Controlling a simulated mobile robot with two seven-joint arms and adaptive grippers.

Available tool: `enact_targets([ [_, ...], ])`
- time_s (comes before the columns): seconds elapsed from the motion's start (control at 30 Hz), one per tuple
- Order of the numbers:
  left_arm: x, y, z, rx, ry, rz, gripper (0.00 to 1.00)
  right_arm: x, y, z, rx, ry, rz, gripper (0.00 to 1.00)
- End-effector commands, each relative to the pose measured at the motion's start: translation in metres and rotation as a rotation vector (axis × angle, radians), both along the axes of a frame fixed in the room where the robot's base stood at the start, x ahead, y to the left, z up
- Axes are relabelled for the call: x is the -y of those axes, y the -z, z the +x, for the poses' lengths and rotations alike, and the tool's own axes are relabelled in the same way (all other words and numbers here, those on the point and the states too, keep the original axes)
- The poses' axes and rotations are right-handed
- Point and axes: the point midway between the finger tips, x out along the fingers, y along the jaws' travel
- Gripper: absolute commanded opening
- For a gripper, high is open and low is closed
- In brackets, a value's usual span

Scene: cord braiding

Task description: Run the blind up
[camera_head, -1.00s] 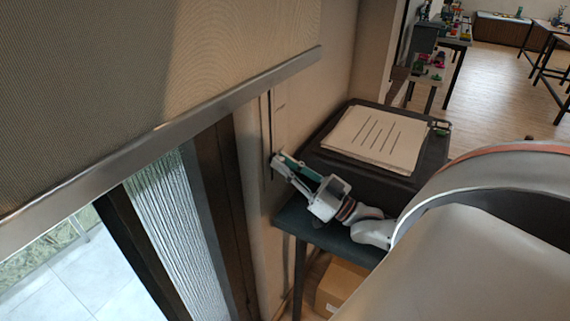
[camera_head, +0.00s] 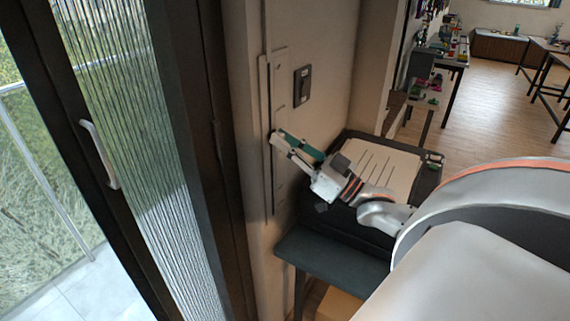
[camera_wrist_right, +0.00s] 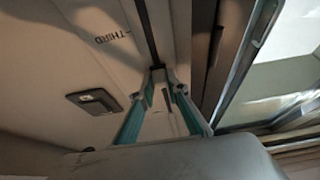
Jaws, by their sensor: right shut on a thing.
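The blind is not in view now; the glass door (camera_head: 120,120) shows uncovered to the top edge of the head view. A narrow slotted wall plate (camera_head: 266,195) runs up the wall right of the door; it also shows in the wrist view (camera_wrist_right: 112,15), with the word "THIRD" printed on it. My right gripper (camera_head: 277,137) is at this plate, shut on a small slider (camera_wrist_right: 158,74) in the slot. The fingers largely hide the slider in the head view. My left gripper is not in view.
A dark wall switch (camera_head: 302,87) is just right of the plate, also seen in the wrist view (camera_wrist_right: 94,101). Below my right arm are a dark case with a striped sheet (camera_head: 385,165) and a dark bench (camera_head: 330,255). Open floor lies at far right.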

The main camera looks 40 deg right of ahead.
Motion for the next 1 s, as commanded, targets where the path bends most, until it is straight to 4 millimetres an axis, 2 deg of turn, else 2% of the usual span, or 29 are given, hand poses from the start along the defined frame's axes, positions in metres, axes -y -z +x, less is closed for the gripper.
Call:
enact_targets([
  [0.03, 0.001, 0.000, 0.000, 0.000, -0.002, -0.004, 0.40, -0.001, -0.015, -0.001, 0.010, -0.003, 0.000, 0.00],
  [0.1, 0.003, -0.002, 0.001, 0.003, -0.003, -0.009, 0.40, -0.001, -0.028, -0.001, 0.009, -0.002, -0.001, 0.00],
  [0.3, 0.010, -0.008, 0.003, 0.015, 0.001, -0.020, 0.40, -0.001, -0.051, 0.000, 0.004, -0.002, 0.000, 0.00],
  [0.47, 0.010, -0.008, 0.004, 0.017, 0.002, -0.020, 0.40, -0.001, -0.058, 0.000, 0.002, -0.001, 0.000, 0.00],
  [0.8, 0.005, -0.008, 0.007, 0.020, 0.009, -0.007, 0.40, 0.000, -0.058, 0.000, -0.001, 0.000, 0.000, 0.00],
  [0.83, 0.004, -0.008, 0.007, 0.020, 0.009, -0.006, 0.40, 0.000, -0.058, 0.000, -0.001, 0.000, 0.000, 0.20],
  [0.87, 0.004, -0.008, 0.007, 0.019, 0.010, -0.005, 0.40, 0.000, -0.058, 0.000, -0.001, 0.000, 0.000, 0.28],
  [0.9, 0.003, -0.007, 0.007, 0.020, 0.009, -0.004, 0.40, 0.000, -0.058, 0.000, -0.001, 0.000, 0.000, 0.32],
  [1.0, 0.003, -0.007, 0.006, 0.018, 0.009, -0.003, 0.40, 0.000, -0.057, 0.000, -0.002, 0.000, 0.000, 0.32],
])
